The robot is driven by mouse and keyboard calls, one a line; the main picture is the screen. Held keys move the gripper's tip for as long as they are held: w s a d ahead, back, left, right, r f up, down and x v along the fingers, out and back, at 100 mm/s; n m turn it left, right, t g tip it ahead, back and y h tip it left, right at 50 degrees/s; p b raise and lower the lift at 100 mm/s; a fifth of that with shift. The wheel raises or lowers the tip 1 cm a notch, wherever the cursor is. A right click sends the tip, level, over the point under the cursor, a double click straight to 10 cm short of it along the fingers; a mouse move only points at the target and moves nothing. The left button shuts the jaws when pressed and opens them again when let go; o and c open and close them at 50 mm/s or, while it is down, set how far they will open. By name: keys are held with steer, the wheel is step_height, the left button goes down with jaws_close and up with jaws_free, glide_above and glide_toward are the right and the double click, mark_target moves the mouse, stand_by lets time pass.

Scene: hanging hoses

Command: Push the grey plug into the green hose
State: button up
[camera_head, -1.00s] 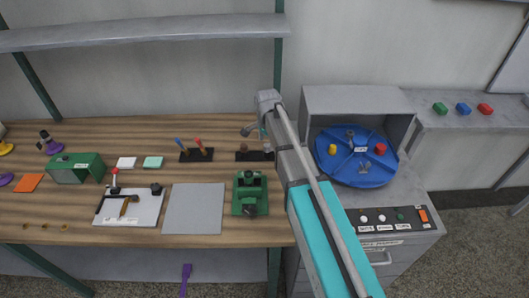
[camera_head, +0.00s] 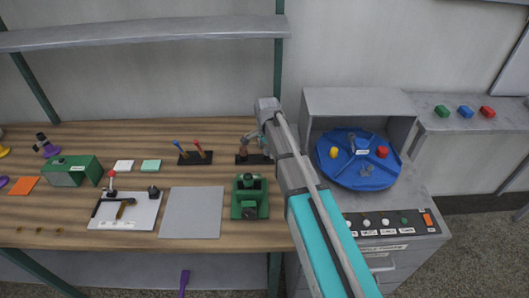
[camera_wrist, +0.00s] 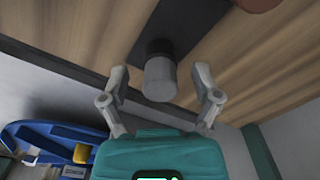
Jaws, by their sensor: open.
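A grey cylinder (camera_wrist: 160,78), which looks like the grey plug, stands on a dark base in the wrist view. My gripper (camera_wrist: 162,92) is open, with one finger on each side of the cylinder and a visible gap to both. In the head view my gripper (camera_head: 257,136) is above a black block (camera_head: 243,159) at the back of the wooden bench, partly hidden by my arm. I cannot make out the grey plug there. I see no green hose in either view.
A green vice (camera_head: 250,197) and a grey plate (camera_head: 192,212) lie in front. A blue turntable (camera_head: 378,176) in a grey housing is right of my arm. A shelf (camera_head: 140,37) hangs above.

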mark_target(267, 148)
steer(key=c, duration=1)
steer(key=shift+c, duration=0.2)
steer(key=shift+r, duration=0.2)
step_height(267, 148, up, 3)
steer(key=p, duration=0.3)
steer(key=s+d+r+p, duration=0.2)
steer(key=s+r+p, duration=0.3)
steer(key=s, duration=0.1)
steer(key=s+d+r+p, duration=0.3)
steer(key=s+r+p, duration=0.1)
steer(key=s+p, duration=0.1)
steer(key=shift+s+d+r, duration=0.35)
steer(key=shift+s, duration=0.55)
